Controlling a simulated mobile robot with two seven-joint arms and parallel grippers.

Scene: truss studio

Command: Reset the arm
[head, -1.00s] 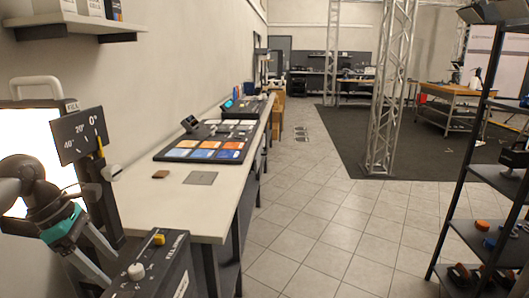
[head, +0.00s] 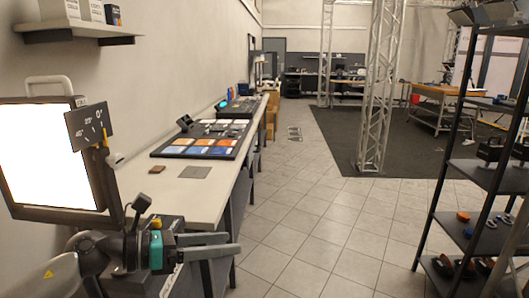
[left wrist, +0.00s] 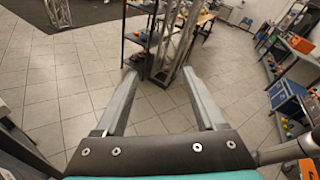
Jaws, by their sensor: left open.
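My left arm comes in at the lower left of the head view. Its gripper (head: 236,244) points right with its two fingers apart and nothing between them. It also shows in the left wrist view (left wrist: 159,75), empty over a background of tiled floor. Behind the wrist stands a bright light panel (head: 48,157) with a handle on top. A dark angle scale (head: 89,132) with degree marks and a yellow pointer (head: 104,146) is at its right edge. A control box with a yellow knob (head: 157,223) is mostly hidden by my wrist. My right gripper is out of view.
A long bench (head: 190,196) along the left wall bears a pad of coloured tiles (head: 200,140). A shelf rack (head: 470,235) stands at the right. Tiled floor between them is clear, back to the truss column (head: 378,100).

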